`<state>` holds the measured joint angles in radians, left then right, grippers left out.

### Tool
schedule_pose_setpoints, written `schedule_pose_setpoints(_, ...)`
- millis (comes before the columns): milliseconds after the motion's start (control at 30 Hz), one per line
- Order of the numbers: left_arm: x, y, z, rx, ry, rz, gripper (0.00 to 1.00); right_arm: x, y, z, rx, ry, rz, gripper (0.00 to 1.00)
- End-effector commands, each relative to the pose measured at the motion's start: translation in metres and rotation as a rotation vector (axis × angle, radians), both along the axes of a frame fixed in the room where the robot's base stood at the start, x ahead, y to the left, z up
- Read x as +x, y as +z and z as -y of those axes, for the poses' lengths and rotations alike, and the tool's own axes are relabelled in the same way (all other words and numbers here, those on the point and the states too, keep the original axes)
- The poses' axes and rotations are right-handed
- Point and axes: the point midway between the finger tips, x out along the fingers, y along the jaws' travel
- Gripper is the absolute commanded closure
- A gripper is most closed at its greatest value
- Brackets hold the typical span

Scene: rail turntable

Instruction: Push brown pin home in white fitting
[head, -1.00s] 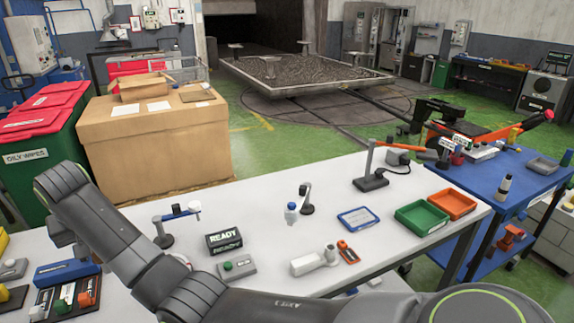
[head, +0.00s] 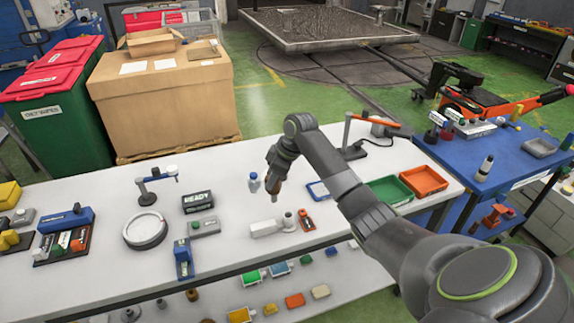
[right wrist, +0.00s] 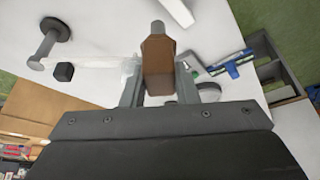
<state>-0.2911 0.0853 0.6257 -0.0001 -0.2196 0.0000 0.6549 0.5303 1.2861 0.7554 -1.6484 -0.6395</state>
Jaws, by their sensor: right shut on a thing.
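The white fitting (head: 268,229) lies on the white table, with a short round upright part at its right end, left of a small orange and dark tool. My right gripper (head: 274,187) is above the table behind the fitting, pointing down. It is shut on the brown pin (head: 274,197), which hangs clear of the fitting. In the right wrist view the brown pin (right wrist: 157,68) sits between the two fingers, its grey round tip pointing away. A white piece at the top edge there may be the fitting; it is cut off. My left gripper is not in view.
A READY sign (head: 198,202), a grey button box (head: 205,227) and a round white ring (head: 145,231) are further left. Green (head: 388,192) and orange trays (head: 424,181) lie right.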

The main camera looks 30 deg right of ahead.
Motion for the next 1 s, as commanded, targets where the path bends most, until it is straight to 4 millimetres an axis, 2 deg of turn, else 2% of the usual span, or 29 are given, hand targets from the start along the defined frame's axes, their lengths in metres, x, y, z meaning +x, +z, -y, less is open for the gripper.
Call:
schedule_pose_setpoints(33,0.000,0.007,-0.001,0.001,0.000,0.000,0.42,-0.007,0.006,0.014,-0.003,0.025,-0.001,1.00)
schedule_pose_setpoints(200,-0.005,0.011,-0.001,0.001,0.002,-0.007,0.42,-0.019,0.010,0.032,0.000,0.088,-0.001,1.00)
schedule_pose_setpoints(567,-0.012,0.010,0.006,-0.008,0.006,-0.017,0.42,-0.020,0.010,0.034,0.002,0.097,0.001,1.00)
schedule_pose_setpoints(833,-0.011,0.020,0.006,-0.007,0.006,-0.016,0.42,-0.020,0.013,0.034,0.003,0.096,0.001,1.00)
schedule_pose_setpoints(1000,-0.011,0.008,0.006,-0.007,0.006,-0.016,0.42,-0.020,-0.006,0.034,0.003,0.095,0.001,1.00)
